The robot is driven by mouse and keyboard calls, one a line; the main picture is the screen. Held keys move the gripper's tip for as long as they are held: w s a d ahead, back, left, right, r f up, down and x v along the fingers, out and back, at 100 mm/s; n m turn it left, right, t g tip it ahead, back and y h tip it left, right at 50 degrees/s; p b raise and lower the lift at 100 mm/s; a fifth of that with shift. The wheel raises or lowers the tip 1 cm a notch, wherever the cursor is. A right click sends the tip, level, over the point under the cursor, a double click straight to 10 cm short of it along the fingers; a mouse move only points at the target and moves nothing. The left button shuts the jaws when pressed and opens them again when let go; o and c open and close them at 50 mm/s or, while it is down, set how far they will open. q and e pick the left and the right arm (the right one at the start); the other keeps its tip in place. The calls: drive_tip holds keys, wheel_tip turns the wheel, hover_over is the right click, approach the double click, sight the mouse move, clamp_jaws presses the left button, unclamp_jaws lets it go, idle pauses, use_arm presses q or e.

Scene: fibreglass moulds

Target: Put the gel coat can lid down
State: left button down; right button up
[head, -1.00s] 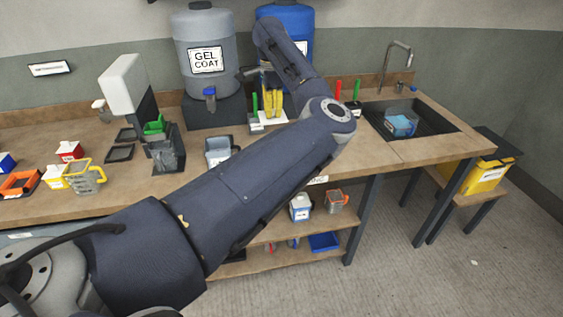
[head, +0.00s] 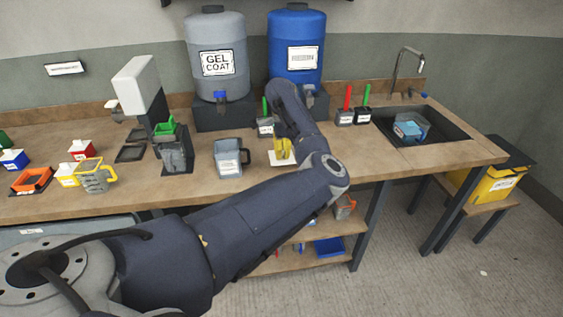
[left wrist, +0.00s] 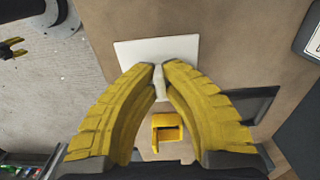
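The lid (left wrist: 128,55) is a flat white square with a small upright grip. In the left wrist view my left gripper (left wrist: 160,72) has its yellow fingertips closed on that grip. In the head view my left gripper (head: 284,147) points down over the bench. The white lid (head: 277,161) is under its fingers, right of a grey jug (head: 228,160) with a handle and label. I cannot tell whether the lid touches the bench. Yellow prongs at the left of the left wrist view look like my right gripper (left wrist: 10,47), too small to read.
A small yellow box-like thing (left wrist: 167,132) shows between my fingers in the left wrist view. Behind stand the gel coat drum (head: 219,62), a blue drum (head: 296,50) and brush holders (head: 353,116). The sink (head: 450,129) is to the right. The bench (head: 400,164) is bare before it.

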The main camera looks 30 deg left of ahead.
sight(282, 167)
use_arm(q)
drive_tip(key=shift+f, duration=2)
drive_tip(key=c, duration=1.6)
unclamp_jaws()
drive_tip(key=shift+f, duration=0.1)
drive_tip(key=shift+o, duration=0.2)
wheel_tip(282, 167, up, 12)
drive_tip(key=shift+r, duration=0.15)
